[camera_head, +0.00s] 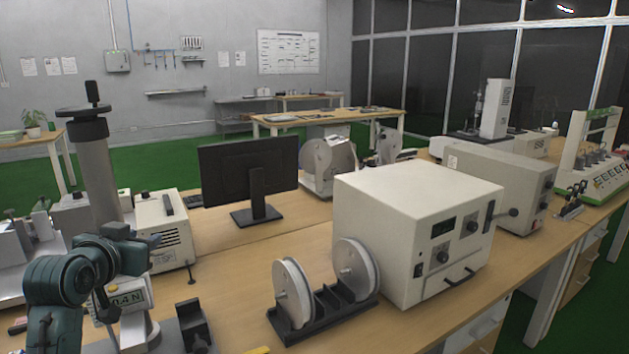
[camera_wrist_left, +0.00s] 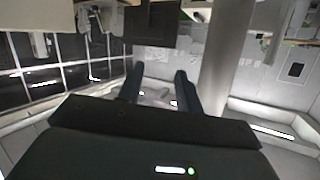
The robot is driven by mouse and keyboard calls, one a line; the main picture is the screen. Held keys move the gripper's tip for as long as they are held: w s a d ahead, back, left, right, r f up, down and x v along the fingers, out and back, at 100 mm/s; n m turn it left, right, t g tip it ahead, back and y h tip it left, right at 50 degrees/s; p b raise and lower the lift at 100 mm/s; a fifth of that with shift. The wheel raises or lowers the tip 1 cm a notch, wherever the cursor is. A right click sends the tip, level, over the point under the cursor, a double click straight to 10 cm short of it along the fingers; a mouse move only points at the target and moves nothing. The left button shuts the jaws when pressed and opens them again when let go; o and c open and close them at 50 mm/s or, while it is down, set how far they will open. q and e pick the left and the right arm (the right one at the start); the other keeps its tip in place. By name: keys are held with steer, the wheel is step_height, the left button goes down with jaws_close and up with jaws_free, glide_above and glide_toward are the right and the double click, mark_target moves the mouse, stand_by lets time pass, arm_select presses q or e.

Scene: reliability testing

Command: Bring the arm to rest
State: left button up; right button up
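My left arm (camera_head: 62,285) is dark green and bent, at the lower left of the head view. My left gripper (camera_head: 152,241) points right, near the grey column (camera_head: 100,190) and the beige box (camera_head: 165,232). In the left wrist view the left gripper (camera_wrist_left: 159,72) has its two dark fingers apart with nothing between them. That view looks upside down, with the column (camera_wrist_left: 226,60) right of the fingers. My right gripper is not in view.
A gauge reading 0.4 N (camera_head: 130,298) sits just below the left wrist. A black monitor (camera_head: 250,172), two white reels (camera_head: 293,292) on a black stand and a large cream instrument (camera_head: 385,225) stand on the wooden bench (camera_head: 235,270). Bare bench lies between monitor and reels.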

arm_select(q)
steer(key=s+d+f+m+g+h+p, duration=0.1)
steer(key=s+d+f, duration=0.2)
steer(key=f, duration=0.4)
steer(key=s+d+f+g, duration=0.1)
steer(key=s+d+f, duration=0.25)
steer(key=f, duration=0.35)
steer(key=s+d+f+m+h+p, duration=0.1)
steer(key=s+d+f, duration=0.2)
steer(key=f, duration=0.4)
steer(key=s+d+f+g+h, duration=0.1)
steer(key=s+d+f, duration=0.3)
steer(key=s, duration=0.5)
steer(key=s+d+f+g+h, duration=0.1)
steer(key=s+d+f, duration=0.3)
steer(key=s, duration=0.5)
step_height(320, 180, down, 3)
steer(key=shift+d+r+p, duration=0.2)
steer(key=shift+d+p, duration=0.2)
